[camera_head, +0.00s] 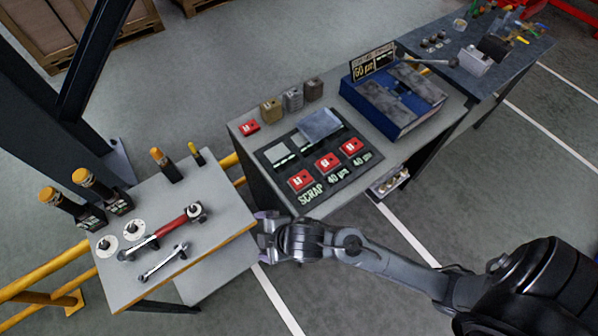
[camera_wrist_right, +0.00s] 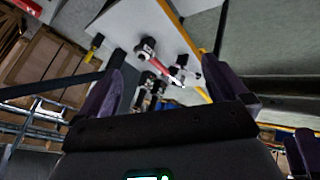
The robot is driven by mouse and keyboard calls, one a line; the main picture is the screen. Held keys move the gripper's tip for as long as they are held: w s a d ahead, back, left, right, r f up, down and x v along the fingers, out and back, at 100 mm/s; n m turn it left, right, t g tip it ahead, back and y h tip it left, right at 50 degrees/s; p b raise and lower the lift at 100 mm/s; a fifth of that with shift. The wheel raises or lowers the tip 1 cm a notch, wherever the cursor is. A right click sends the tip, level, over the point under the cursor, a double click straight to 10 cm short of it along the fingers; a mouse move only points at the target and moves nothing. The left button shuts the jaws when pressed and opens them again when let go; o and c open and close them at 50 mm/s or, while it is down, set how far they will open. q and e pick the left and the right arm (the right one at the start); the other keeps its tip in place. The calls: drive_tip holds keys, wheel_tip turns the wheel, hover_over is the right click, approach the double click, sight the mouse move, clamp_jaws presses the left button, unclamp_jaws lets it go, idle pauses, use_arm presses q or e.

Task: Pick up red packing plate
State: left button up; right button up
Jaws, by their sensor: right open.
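Three red plates (camera_head: 326,163) lie in a row on the dark mat (camera_head: 373,157), near the lettering "SCRAP" and "40 µm". Another red block-like piece (camera_head: 249,128) sits at the far left corner of the middle table (camera_head: 235,125). I cannot tell which one is the packing plate. My right gripper (camera_head: 265,226) is between the left table and the middle table, below and left of the mat, apart from the red plates. In the wrist view my right gripper (camera_wrist_right: 169,82) has its dark fingers spread with nothing between them. My left gripper is not in view.
Brown and grey blocks (camera_head: 292,100) stand behind the mat, with a blue case (camera_head: 392,97) to the right. A yellow rail (camera_head: 230,161) runs behind.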

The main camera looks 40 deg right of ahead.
drive_tip(key=w+a+f+n+y, duration=0.1)
drive_tip(key=w+a+n+y, duration=0.1)
drive_tip(key=w+a+n, duration=0.35)
drive_tip(key=n+g+h, duration=0.5)
drive_tip(key=n+g, duration=0.2)
drive_tip(key=n, duration=1)
hover_over(301, 179)
wheel_tip(301, 179, down, 3)
drive_tip(key=f+b, duration=0.2)
drive_tip(key=f, duration=0.1)
drive_tip(key=shift+s, duration=0.3)
drive_tip(key=shift+w+f+b, duration=0.1)
drive_tip(key=shift+f+b, duration=0.3)
drive_tip(key=shift+f, duration=0.2)
drive_tip(key=shift+w+f, duration=0.15)
drive_tip(key=shift+f, duration=2.25)
